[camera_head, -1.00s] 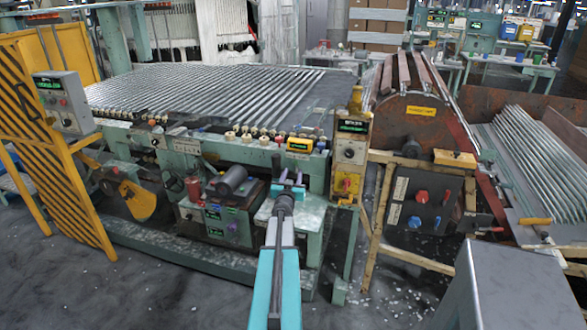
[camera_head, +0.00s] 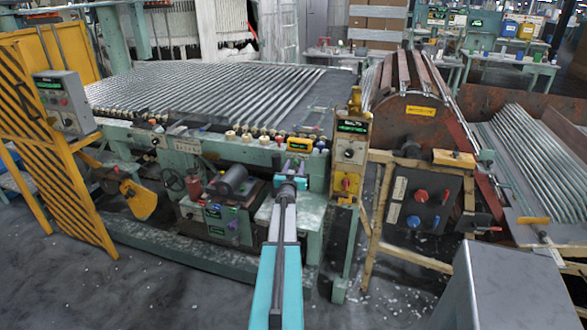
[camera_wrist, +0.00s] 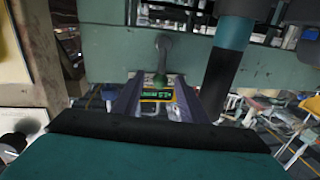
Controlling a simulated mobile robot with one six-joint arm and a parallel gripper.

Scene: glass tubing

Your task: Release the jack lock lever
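A short lever with a dark green rounded end (camera_wrist: 161,78) shows in the wrist view, in line with the gap between my fingers. I take it for the jack lock lever, but no label on it is readable. My gripper (camera_wrist: 157,105) is open, one dark finger on each side, and nothing is visibly held. I cannot tell whether the fingers touch the lever. In the head view my gripper (camera_head: 290,182) is at the front of the green machine frame, below a yellow-framed display (camera_head: 299,145). It hides what is directly behind it. The display also shows in the wrist view (camera_wrist: 156,96).
A control post (camera_head: 350,152) with a yellow switch stands right of my gripper. A dark motor (camera_head: 231,181) and a red cylinder (camera_head: 193,187) are to the left. Glass tubes (camera_head: 205,90) lie across the machine bed behind. A grey box (camera_head: 515,285) is at front right.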

